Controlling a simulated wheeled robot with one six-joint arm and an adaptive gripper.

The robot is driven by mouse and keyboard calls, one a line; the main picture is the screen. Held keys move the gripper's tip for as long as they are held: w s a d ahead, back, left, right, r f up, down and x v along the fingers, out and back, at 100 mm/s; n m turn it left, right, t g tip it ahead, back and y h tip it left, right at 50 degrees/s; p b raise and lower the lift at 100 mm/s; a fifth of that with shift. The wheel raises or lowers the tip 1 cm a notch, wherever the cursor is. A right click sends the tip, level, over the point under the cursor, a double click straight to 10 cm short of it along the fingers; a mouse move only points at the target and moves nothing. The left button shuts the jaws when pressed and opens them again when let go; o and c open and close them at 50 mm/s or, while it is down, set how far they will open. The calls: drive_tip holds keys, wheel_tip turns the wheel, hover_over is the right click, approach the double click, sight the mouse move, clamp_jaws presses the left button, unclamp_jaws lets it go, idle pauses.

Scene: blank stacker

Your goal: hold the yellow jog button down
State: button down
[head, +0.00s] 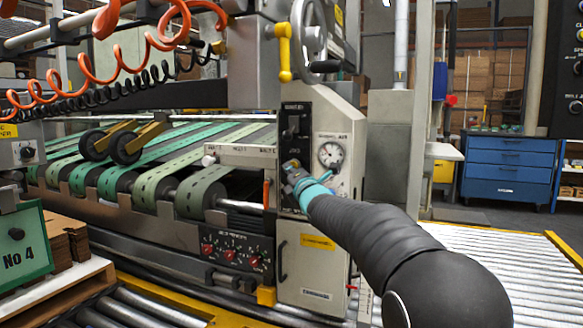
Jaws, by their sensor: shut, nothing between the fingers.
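My arm reaches from the lower right to the machine's upright control panel (325,112). My gripper (291,168) is shut, with its tip at the dark strip on the panel's left side, under a small label. The yellow jog button cannot be made out; the gripper and the teal wrist cover that part of the strip. I cannot tell whether the gripper touches the button or presses it. A black switch (291,128) shows on the strip above the gripper. A round dial (330,155) is just right of it.
A handwheel (309,28) and a yellow lever (284,50) stand above the panel. Green belts (165,178) run at left, with a lower knob panel (232,250) below. Orange coiled hoses (110,60) hang upper left. A roller conveyor (500,260) lies at right.

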drive_tip(key=shift+w+d, duration=0.35)
drive_tip(key=shift+w, duration=0.45)
idle(1.9)
drive_tip(key=shift+s+a+f, duration=0.1)
drive_tip(key=shift+s, duration=0.05)
idle(1.7)
drive_tip(key=shift+s+a+b, duration=0.25)
drive_tip(key=shift+s+b, duration=0.5)
drive_tip(key=shift+b, duration=0.4)
drive_tip(key=s+b, duration=0.1)
drive_tip(key=s+a+b, duration=0.1)
drive_tip(key=s+b, duration=0.2)
drive_tip(key=b, duration=0.1)
drive_tip(key=shift+s+a, duration=0.35)
